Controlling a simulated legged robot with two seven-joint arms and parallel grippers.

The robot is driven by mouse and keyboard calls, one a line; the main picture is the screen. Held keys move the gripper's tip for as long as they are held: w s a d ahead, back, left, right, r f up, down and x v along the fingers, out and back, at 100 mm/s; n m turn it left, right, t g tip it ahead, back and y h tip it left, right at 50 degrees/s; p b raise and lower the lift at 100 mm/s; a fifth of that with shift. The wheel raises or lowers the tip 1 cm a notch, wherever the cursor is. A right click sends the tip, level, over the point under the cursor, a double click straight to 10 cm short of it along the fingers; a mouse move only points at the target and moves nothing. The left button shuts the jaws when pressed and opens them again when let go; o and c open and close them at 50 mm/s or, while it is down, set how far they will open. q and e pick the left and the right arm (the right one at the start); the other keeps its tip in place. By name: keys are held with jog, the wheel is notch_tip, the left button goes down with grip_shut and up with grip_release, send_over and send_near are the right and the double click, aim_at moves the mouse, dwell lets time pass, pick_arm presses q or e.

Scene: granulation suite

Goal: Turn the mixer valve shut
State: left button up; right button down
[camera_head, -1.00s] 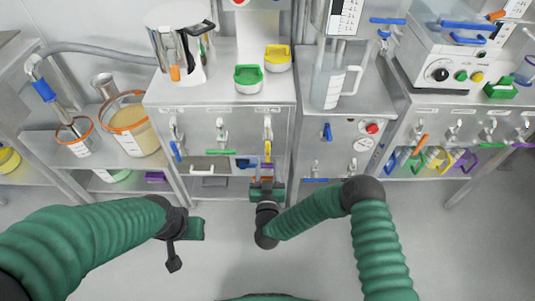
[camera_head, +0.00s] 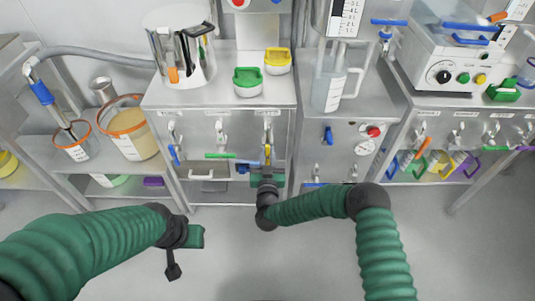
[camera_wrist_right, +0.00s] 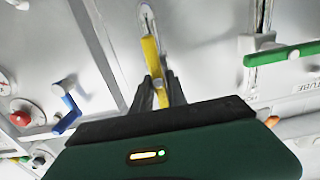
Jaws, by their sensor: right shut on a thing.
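A yellow valve handle (camera_head: 267,152) hangs down on the front of the steel cabinet (camera_head: 238,118), at the right of its row of valves. In the right wrist view the handle (camera_wrist_right: 151,52) runs down between the two dark fingers of my right gripper (camera_wrist_right: 159,92), which is shut on its lower part. In the head view my right gripper (camera_head: 267,168) is at the handle's lower end, its fingers largely hidden by its own body. My left gripper (camera_head: 199,236) is low in front of the cabinet, away from the valves; its fingers do not show clearly.
A blue handle (camera_head: 174,154) and a green handle (camera_head: 219,156) are on the same front, left of the yellow one. Another blue handle (camera_head: 328,135) and a red knob (camera_head: 374,132) are on the cabinet to the right. Open floor lies in front.

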jog(key=shift+m, duration=0.4)
jog(key=m, duration=0.2)
jog(key=shift+d+m+p, duration=0.15)
jog(key=shift+m+p, duration=0.15)
jog(key=m, duration=0.4)
jog(key=shift+d+f+m, duration=0.2)
jog(key=shift+f+m, duration=0.05)
jog(key=shift+m, duration=0.05)
jog(key=m, duration=0.3)
jog(key=m+b, duration=0.1)
jog(key=m, duration=0.2)
jog(key=f+m, duration=0.1)
jog(key=m, duration=0.3)
jog(key=shift+d+b, duration=0.2)
jog(key=shift+b, duration=0.15)
jog(key=shift+s+f, duration=0.1)
jog(key=c, duration=1.3)
grip_release()
jog(key=shift+r, duration=0.2)
